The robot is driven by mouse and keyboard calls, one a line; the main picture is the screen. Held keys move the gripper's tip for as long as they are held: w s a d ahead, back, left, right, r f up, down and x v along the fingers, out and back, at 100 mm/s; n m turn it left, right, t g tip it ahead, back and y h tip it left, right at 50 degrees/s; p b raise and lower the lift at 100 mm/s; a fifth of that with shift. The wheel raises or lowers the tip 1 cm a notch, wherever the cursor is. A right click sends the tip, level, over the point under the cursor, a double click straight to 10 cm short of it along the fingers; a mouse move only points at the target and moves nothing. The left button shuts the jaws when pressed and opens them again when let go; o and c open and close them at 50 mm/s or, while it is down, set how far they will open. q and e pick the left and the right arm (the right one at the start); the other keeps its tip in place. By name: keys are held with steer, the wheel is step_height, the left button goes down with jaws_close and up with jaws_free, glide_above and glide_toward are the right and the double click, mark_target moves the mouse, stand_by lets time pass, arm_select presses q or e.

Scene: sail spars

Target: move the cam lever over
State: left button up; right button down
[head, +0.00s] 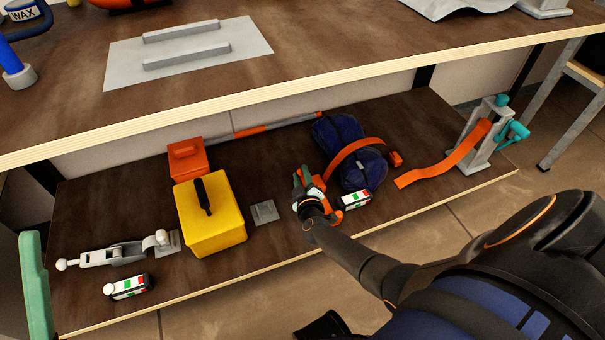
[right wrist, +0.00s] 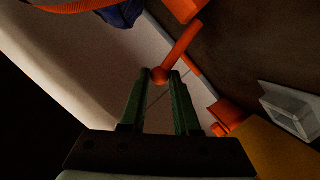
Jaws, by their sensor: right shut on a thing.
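An orange cam lever with a round ball end (right wrist: 160,75) shows in the right wrist view, between the tips of my right gripper's green fingers (right wrist: 158,82). The fingers are shut on the ball end. In the head view my right gripper (head: 303,190) is low over the shelf, beside an orange part (head: 318,182). The gripper and wrist partly hide the lever and its base there.
Right of the gripper are a blue bundle with an orange strap (head: 366,168) and a small labelled block (head: 354,199). Left are a grey plate (head: 264,212), a yellow box (head: 222,226), an orange box (head: 187,158) and a grey clamp (head: 110,254). The bench top (head: 330,55) overhangs the shelf.

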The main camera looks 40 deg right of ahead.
steer(key=shift+a+f, duration=0.5)
steer(key=shift+a, duration=0.4)
steer(key=shift+w+a+f, duration=0.1)
steer(key=shift+w+a+f+b, duration=0.15)
steer(key=shift+a+f+b, duration=0.35)
steer(key=shift+a+b, duration=0.1)
steer(key=shift+a, duration=0.25)
steer(key=shift+f, duration=0.1)
